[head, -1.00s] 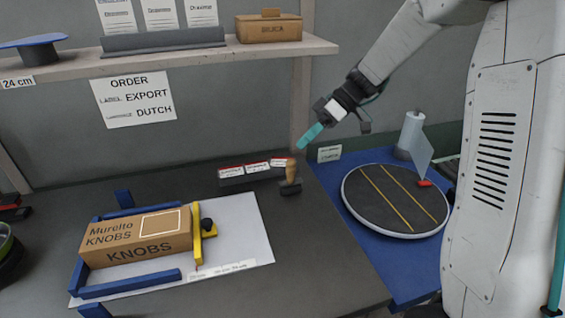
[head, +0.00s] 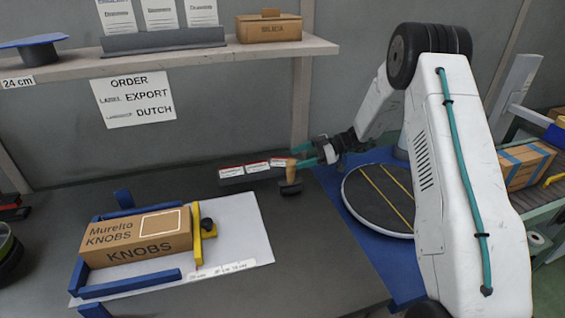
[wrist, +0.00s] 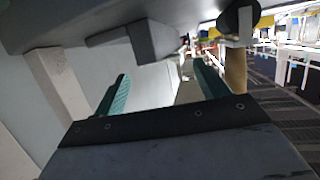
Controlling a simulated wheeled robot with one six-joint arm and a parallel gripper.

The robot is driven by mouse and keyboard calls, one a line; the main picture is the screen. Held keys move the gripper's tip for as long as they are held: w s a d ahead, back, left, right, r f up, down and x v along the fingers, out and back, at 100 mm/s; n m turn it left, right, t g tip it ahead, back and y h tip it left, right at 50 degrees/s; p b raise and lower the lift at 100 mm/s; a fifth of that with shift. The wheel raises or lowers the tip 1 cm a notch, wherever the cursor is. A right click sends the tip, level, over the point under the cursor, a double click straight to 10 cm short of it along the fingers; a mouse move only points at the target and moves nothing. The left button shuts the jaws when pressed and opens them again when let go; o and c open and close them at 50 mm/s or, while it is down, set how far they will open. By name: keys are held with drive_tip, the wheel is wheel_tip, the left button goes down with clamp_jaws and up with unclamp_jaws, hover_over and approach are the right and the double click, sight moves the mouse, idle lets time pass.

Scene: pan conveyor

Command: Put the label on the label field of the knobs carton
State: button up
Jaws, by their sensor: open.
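The knobs carton (head: 110,250) lies in a blue frame on a white sheet at the left of the bench in the head view. Its label field (head: 161,223) is a bare white-outlined rectangle on the top face. A dark rack (head: 235,182) behind and right of it holds several red-edged white labels (head: 257,167). My gripper (head: 304,154) is open at the rack's right end, pointing left, close to the wooden-handled stamp (head: 292,175). In the wrist view, its teal fingers (wrist: 160,92) are apart with no label visible between them. The wooden handle (wrist: 236,70) shows beyond the right finger.
A yellow stop (head: 197,236) with a black knob stands against the carton's right end. A round turntable (head: 375,200) on a blue mat is partly hidden by my arm. A shelf (head: 180,55) overhangs the back. The order sheet (head: 133,97) reads export, Dutch.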

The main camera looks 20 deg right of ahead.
sight(284, 161)
drive_tip(key=x, duration=0.5)
drive_tip(key=shift+w+f, duration=0.1)
drive_tip(key=shift+w, duration=0.15)
drive_tip(key=shift+d, duration=0.1)
drive_tip(key=c, duration=1.1)
drive_tip(key=shift+c, duration=0.2)
